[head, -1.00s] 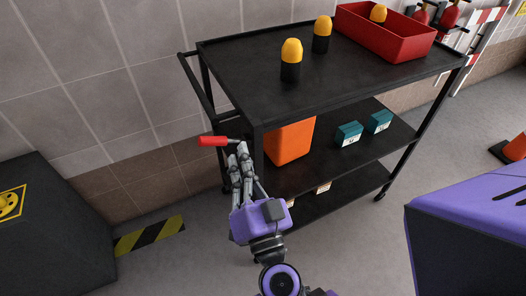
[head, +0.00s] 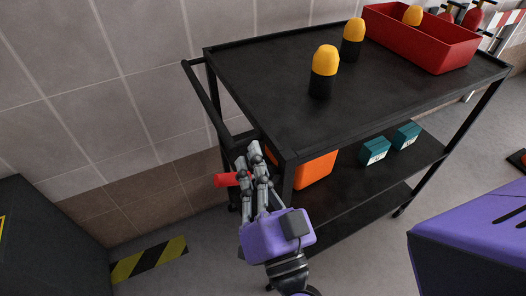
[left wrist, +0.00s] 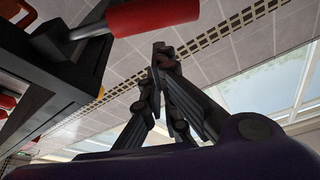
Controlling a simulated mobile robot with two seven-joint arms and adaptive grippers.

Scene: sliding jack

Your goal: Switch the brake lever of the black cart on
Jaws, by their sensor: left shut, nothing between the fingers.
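The black cart (head: 270,70) stands against the tiled wall. Its brake lever has a red handle (head: 226,180) that sticks out to the left at the cart's near left end. The red handle also shows large at the top of the left wrist view (left wrist: 150,14), on a grey rod beside the dark frame. My left gripper (head: 248,160) is shut and empty. Its fingers point up and cover the right part of the handle in the head view. In the left wrist view the fingertips (left wrist: 162,52) are just below the handle, apparently apart from it; contact is unclear. My right gripper is out of view.
Yellow-and-black bottles (head: 324,72) and a red bin (head: 425,40) stand on the cart's top. An orange box (head: 316,170) and teal boxes (head: 375,151) are on the shelf below. A dark box stands at left, near a striped floor mark (head: 150,260).

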